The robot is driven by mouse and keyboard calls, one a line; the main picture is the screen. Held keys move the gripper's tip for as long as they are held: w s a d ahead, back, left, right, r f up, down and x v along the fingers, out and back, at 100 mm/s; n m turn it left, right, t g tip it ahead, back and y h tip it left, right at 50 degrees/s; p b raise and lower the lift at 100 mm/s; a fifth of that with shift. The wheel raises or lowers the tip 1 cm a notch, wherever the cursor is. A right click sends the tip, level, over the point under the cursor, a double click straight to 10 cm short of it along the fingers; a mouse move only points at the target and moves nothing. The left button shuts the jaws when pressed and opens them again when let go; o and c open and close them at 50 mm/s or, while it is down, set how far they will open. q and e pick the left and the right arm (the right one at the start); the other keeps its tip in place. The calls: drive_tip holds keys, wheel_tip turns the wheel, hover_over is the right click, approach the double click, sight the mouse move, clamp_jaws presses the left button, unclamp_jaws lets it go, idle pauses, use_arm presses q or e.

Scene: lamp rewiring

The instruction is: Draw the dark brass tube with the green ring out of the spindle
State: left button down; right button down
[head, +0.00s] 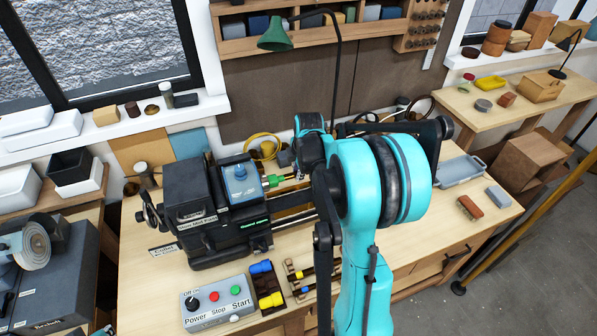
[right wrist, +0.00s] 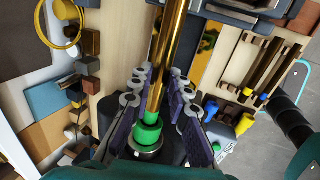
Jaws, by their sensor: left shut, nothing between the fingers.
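The dark brass tube (right wrist: 165,60) runs down the middle of the right wrist view. Its green ring (right wrist: 148,133) sits near its lower end, at the silver collar of the spindle (right wrist: 146,152). In the head view green parts (head: 274,181) show at the right side of the dark lathe-like machine (head: 196,186). My right gripper (right wrist: 161,75) has its purple-padded fingers on both sides of the tube. Gaps show between the pads and the tube near the green ring. My right arm hides much of the tube in the head view. My left gripper is not in view.
A grey control box (head: 217,303) and a dark tray of blue and yellow plugs (head: 265,285) stand in front of the machine. A yellow coil (head: 263,147) lies behind it. A grey-blue tray (head: 460,170) and two small blocks lie on the bench's right side.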

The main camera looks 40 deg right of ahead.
drive_tip(key=shift+s+d, duration=0.1)
drive_tip(key=shift+d, duration=0.15)
drive_tip(key=shift+s+d, duration=0.25)
drive_tip(key=shift+d, duration=0.5)
drive_tip(key=shift+s+d, duration=0.2)
drive_tip(key=shift+d, duration=0.5)
drive_tip(key=shift+r, duration=0.2)
drive_tip(key=shift+r+p, duration=2.25)
drive_tip(key=shift+r, duration=1.35)
drive_tip(key=shift+f, duration=0.1)
